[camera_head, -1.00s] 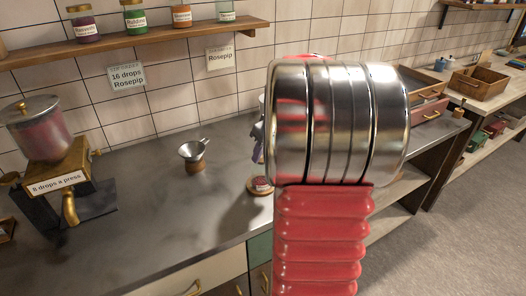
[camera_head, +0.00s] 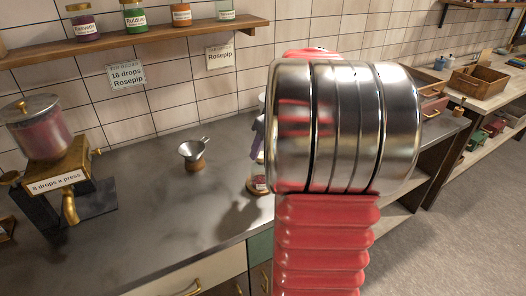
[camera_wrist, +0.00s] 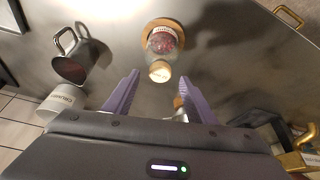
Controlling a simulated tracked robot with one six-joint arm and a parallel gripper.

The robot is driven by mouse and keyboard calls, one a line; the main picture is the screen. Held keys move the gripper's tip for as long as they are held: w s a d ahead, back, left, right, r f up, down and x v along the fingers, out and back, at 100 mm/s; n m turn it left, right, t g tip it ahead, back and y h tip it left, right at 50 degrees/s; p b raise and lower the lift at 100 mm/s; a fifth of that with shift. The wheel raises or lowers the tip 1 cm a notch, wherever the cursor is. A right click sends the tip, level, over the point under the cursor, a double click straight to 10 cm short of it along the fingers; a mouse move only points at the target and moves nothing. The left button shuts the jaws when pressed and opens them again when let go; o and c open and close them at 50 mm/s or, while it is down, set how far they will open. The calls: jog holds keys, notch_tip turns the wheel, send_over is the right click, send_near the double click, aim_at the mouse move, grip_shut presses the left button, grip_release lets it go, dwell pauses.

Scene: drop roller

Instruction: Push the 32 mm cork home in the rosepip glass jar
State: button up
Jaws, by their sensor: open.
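The rosepip glass jar (camera_wrist: 164,42) stands on a round wooden coaster (camera_wrist: 150,24) in the wrist view, with dark red contents and a label. A pale cork (camera_wrist: 160,72) sits at its mouth; I cannot tell how deep it is. In the head view the jar (camera_head: 259,176) shows only partly at the left edge of my arm. My gripper (camera_wrist: 158,78) is open and empty, its two purple fingers apart on either side of the cork in the wrist view. One purple finger shows above the jar in the head view. I see no contact with the cork.
A metal funnel on a wooden base (camera_head: 193,155) stands left of the jar. A brass dispenser (camera_head: 60,165) is further left. A dark metal mug (camera_wrist: 82,60) and a white labelled container (camera_wrist: 62,103) show in the wrist view. The counter (camera_head: 150,225) in front is clear.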

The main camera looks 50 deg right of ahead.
jog(key=v, duration=1.1)
jog(key=shift+r, duration=0.15)
dwell(0.7)
jog(key=s+a+f, duration=0.2)
jog(key=a, duration=1)
jog(key=s+a+f, duration=0.2)
jog(key=s+a, duration=0.1)
jog(key=a, duration=0.9)
jog(key=s+a+f+n+t, duration=0.1)
jog(key=s+a+f, duration=0.2)
jog(key=a, duration=0.9)
jog(key=shift+s+a, duration=0.25)
